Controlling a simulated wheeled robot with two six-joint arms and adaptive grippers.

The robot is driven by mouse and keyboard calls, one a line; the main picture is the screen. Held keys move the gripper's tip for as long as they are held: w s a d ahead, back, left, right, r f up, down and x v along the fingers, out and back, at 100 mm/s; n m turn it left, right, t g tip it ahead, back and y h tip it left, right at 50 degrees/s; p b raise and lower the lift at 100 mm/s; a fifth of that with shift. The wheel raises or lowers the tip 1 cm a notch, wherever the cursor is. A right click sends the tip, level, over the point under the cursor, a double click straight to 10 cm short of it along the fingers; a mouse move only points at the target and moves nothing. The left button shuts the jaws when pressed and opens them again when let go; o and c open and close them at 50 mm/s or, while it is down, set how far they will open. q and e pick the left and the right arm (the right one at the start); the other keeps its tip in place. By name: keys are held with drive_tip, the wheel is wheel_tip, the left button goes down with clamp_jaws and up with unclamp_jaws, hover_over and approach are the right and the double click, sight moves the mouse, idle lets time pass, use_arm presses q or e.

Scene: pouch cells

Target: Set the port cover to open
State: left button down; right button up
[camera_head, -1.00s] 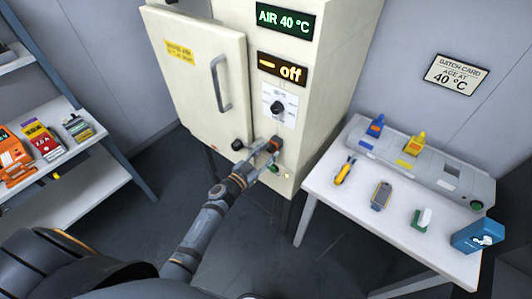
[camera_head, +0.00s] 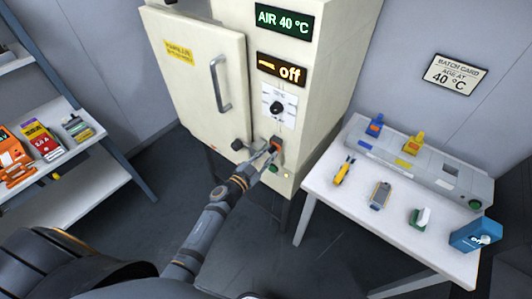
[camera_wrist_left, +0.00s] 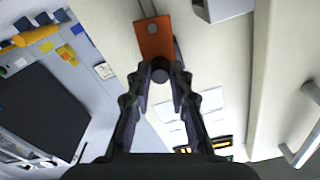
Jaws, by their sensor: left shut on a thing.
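The port cover (camera_head: 277,146) is a small orange plate on the front of the cream cabinet (camera_head: 310,110), below the dial. In the left wrist view the orange plate (camera_wrist_left: 154,40) carries a round dark knob (camera_wrist_left: 160,73). My left gripper (camera_head: 268,152) reaches up to the cover from below left. In the left wrist view its fingertips (camera_wrist_left: 160,82) close around the knob. Part of the cover is hidden by the fingers in the head view. My right gripper is not in view.
The cabinet door (camera_head: 200,85) is shut, with a long handle (camera_head: 219,84) and a dark latch knob (camera_head: 238,145). The display (camera_head: 281,70) reads off. A white table (camera_head: 335,195) with several small items stands right; a shelf (camera_head: 90,165) stands left.

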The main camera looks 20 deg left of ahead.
use_arm(q)
drive_tip(key=m, duration=0.1)
drive_tip(key=d+m, duration=0.1)
drive_tip(key=m, duration=0.1)
drive_tip(key=shift+s+d+f+m, duration=0.15)
drive_tip(key=shift+s+f+m, duration=0.05)
drive_tip(key=shift+f+m, duration=0.1)
drive_tip(key=shift+s+d+f+m+b, duration=0.15)
drive_tip(key=shift+d+f+m+b, duration=0.4)
drive_tip(key=shift+m, duration=1.45)
drive_tip(key=shift+s+d+f+m+b, duration=0.15)
drive_tip(key=shift+f+m+b, duration=0.75)
drive_tip(key=shift+m, duration=1.1)
drive_tip(key=shift+s+d+f+m+b, duration=0.1)
drive_tip(key=shift+d+f+m+b, duration=0.3)
drive_tip(key=shift+m+b, duration=1.1)
drive_tip(key=shift+f+m+p, duration=0.1)
drive_tip(key=shift+m+p, duration=0.35)
drive_tip(key=shift+m, duration=0.25)
drive_tip(key=c, duration=1.2)
unclamp_jaws()
drive_tip(key=shift+a, duration=0.1)
